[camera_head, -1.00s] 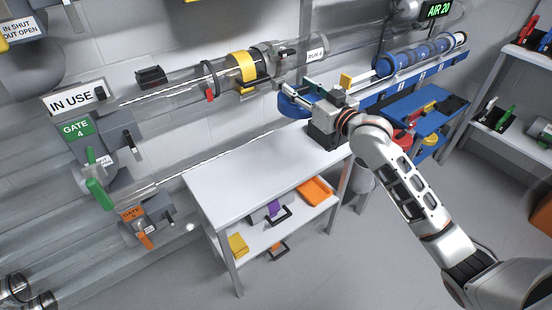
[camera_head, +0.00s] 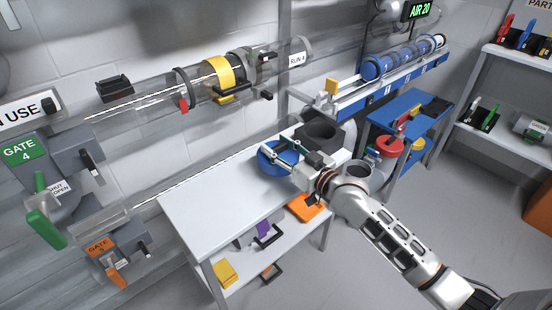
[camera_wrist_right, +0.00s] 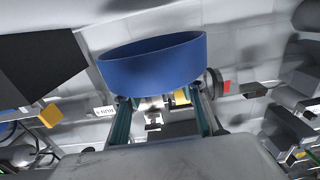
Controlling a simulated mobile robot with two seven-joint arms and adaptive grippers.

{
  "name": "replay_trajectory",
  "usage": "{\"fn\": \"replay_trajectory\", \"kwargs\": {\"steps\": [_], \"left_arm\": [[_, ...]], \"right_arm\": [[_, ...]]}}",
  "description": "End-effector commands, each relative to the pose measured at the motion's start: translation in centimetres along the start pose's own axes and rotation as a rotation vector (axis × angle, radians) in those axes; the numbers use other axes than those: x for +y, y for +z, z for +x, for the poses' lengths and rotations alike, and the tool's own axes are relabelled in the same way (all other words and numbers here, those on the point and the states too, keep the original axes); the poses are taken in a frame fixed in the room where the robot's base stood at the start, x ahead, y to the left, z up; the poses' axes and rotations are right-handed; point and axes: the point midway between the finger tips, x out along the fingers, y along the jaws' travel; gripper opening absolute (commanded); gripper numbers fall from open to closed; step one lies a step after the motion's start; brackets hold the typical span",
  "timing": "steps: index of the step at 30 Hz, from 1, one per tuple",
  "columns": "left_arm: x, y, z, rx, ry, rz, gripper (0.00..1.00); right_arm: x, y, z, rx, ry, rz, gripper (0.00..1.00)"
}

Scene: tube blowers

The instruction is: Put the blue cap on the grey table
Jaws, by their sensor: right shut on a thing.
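The blue cap (camera_head: 276,160) is a round, shallow cup, held in my right gripper (camera_head: 290,162) over the grey table. In the right wrist view the blue cap (camera_wrist_right: 152,63) sits between the two green-edged fingers of the right gripper (camera_wrist_right: 160,105). My left gripper is not in view.
A clear tube with a yellow band (camera_head: 220,78) runs along the wall. A blue rack (camera_head: 400,85) holds blue carriers at the back right. A blue table (camera_head: 405,125) stands behind my arm. Orange and yellow pieces lie on the lower shelf (camera_head: 262,240). The table's left part is clear.

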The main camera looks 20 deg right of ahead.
Motion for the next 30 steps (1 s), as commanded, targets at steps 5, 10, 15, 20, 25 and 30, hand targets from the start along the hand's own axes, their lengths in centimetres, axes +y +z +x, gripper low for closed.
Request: {"fn": "replay_trajectory", "kwargs": {"steps": [5,10,15,20,25,30], "left_arm": [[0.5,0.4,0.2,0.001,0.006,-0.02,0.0],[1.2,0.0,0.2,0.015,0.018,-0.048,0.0],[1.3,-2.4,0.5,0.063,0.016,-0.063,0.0],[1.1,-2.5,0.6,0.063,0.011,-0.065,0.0],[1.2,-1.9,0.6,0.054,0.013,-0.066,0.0],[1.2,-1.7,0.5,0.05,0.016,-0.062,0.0]], "right_arm": [[0.0,1.9,0.0,-0.004,0.0,0.001,0.18],[0.0,4.6,-0.1,-0.008,0.0,0.001,0.18],[0.0,4.1,0.0,0.002,0.0,-0.002,0.18],[0.1,4.1,0.0,0.003,0.0,-0.002,0.18],[0.0,4.6,0.0,0.002,0.0,-0.002,0.45],[0.0,4.5,0.0,0.002,0.0,-0.002,0.57]]}}
